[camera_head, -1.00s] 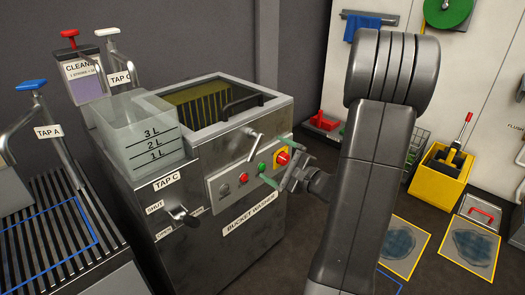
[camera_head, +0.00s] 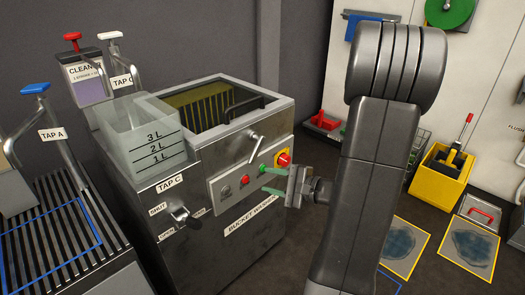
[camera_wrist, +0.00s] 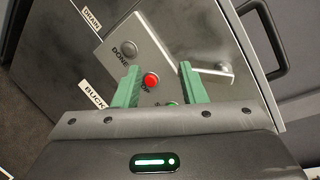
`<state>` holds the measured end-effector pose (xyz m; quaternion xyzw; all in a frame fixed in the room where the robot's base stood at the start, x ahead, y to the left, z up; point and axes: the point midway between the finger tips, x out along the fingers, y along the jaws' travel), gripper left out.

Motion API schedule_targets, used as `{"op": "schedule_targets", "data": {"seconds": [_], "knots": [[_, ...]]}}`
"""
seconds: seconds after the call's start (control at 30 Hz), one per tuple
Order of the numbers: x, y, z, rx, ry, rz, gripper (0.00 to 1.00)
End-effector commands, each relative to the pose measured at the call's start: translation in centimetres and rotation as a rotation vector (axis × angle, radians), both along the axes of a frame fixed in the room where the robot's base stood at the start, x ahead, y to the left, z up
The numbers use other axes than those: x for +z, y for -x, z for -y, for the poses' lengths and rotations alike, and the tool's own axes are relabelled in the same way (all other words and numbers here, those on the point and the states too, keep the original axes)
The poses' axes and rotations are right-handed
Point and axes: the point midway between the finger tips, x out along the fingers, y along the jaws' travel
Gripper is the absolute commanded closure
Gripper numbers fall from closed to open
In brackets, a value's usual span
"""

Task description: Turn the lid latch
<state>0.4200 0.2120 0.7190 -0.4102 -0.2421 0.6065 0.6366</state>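The lid latch is a metal lever (camera_head: 257,146) on the upper front of the bucket washer (camera_head: 215,240), below the lid (camera_head: 203,108). It slants in the head view. In the wrist view the lever (camera_wrist: 213,70) lies just beyond the right fingertip. My gripper (camera_head: 266,179) has green fingers spread apart with nothing between them. In the head view it is in front of the button panel, lower than the lever. In the wrist view the red button (camera_wrist: 151,79) shows between the fingers (camera_wrist: 160,84). I cannot tell whether a finger touches the panel.
A red knob on a yellow plate (camera_head: 283,159) and several buttons sit close to my fingers. The Tap C handle (camera_head: 185,217) sticks out at the left of the front. A clear measuring container (camera_head: 145,130) stands left of the lid. A yellow bucket (camera_head: 438,175) stands at right.

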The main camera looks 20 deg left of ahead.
Motion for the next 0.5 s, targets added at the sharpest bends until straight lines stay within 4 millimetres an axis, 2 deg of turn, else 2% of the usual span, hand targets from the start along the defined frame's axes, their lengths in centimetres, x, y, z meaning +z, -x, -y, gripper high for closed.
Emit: {"op": "schedule_targets", "data": {"seconds": [0.03,0.17,0.3,0.4,0.5], "knots": [[0.3,1.7,-1.0,0.095,0.074,0.015,0.73],[-0.8,5.1,-1.6,0.322,0.285,0.077,0.98],[-1.3,7.2,-1.1,0.543,0.508,0.189,1.00],[-1.0,7.4,-0.5,0.684,0.663,0.301,1.00],[-0.1,6.7,-0.1,0.810,0.811,0.437,1.00]]}}
